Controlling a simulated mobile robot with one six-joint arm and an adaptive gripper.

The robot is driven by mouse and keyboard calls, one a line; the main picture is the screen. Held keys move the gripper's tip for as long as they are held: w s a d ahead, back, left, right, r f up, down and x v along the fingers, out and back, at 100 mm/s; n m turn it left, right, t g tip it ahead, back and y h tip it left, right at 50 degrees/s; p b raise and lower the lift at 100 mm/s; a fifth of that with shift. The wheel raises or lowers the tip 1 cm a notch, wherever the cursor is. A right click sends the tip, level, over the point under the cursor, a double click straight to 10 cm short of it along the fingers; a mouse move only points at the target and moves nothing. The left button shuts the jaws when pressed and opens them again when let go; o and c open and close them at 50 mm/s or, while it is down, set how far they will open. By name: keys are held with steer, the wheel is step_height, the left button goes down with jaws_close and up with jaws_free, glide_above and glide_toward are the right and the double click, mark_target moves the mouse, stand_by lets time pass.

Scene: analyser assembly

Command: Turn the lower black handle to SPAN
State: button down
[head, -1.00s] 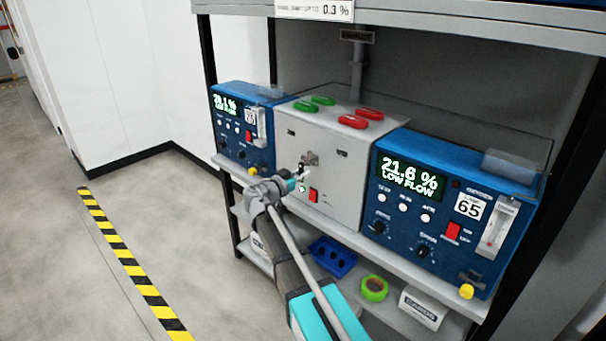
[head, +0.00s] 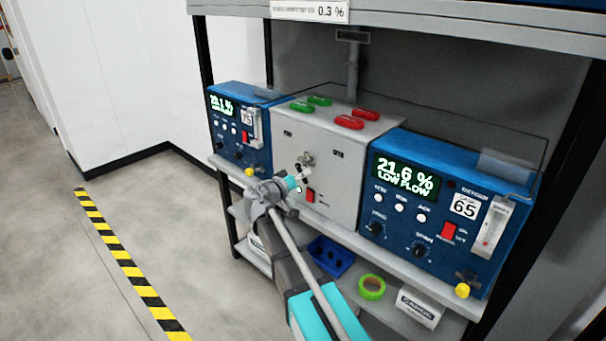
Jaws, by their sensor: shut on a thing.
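The grey valve box (head: 340,192) stands on the shelf between two blue analysers. A grey metal valve fitting (head: 306,159) sits on its front panel. The lower black handle (head: 305,170) shows as a small dark piece just below that fitting, mostly hidden by my gripper. My gripper (head: 301,178) reaches the panel from the lower left and is shut on the lower black handle. The fingertips and the handle's exact angle are too small to make out. The SPAN marking cannot be read clearly at this size.
A red switch (head: 310,196) sits close to the right of my gripper. The right blue analyser (head: 400,238) reads 21.6 % LOW FLOW; the left one (head: 228,150) is partly cut by distance. A blue tray (head: 331,256) and green tape roll (head: 372,287) lie on the lower shelf.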

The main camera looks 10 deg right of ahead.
steer(key=n, duration=0.2)
steer(key=r+n, duration=0.1)
steer(key=n, duration=0.1)
steer(key=n+p, duration=0.1)
steer(key=shift+s+d+r+n, duration=0.1)
steer(key=shift+s+r+n, duration=0.05)
steer(key=shift+s+n, duration=0.25)
steer(key=n, duration=0.2)
steer(key=r+n+p, duration=0.1)
steer(key=n, duration=0.2)
steer(key=c, duration=0.7)
jaws_free()
steer(key=shift+o, duration=0.5)
steer(key=shift+d, duration=0.1)
steer(key=shift+s, duration=0.15)
steer(key=v, duration=1.2)
